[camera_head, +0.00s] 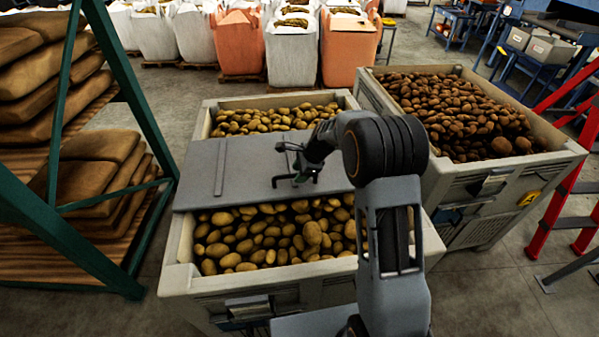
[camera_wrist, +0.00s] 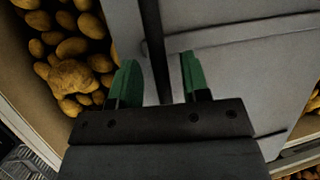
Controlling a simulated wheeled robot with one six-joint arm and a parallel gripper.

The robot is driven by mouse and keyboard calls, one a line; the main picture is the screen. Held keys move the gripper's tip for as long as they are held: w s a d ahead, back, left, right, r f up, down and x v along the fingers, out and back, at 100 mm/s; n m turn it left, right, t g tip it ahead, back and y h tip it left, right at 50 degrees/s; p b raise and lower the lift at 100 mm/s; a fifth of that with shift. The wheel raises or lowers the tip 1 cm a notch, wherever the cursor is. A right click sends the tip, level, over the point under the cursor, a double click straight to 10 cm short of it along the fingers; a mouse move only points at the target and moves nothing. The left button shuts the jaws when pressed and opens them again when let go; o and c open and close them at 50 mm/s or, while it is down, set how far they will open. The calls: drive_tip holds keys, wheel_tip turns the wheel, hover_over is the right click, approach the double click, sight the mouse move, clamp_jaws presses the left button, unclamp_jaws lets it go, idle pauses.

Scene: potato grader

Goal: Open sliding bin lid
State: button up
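The grey sliding lid (camera_head: 245,158) lies flat across the middle of the near bin (camera_head: 175,275). Potatoes show uncovered on both its far and near sides. In the wrist view the lid (camera_wrist: 235,75) fills the middle and right, with potatoes (camera_wrist: 72,60) at the left. My gripper (camera_head: 297,178) is low over the lid's right half. Its green fingers (camera_wrist: 158,82) are open, one on each side of a dark handle bar (camera_wrist: 153,40), with visible gaps between. Contact with the bar cannot be told. The bar is largely hidden by my gripper in the head view.
A second bin (camera_head: 545,160) full of brown potatoes stands close at the right. A green rack (camera_head: 130,90) with stacked sacks is at the left. A red ladder-like frame (camera_head: 575,180) is at the far right. White and orange bulk bags (camera_head: 292,50) line the back.

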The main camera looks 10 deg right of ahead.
drive_tip(key=b+v, duration=0.1)
drive_tip(key=v, duration=1.2)
drive_tip(key=shift+d+r+b, duration=0.2)
drive_tip(key=shift+r+b, duration=0.1)
drive_tip(key=shift+r, duration=0.05)
drive_tip(key=shift+s+a+f, duration=0.1)
drive_tip(key=shift+s, duration=0.1)
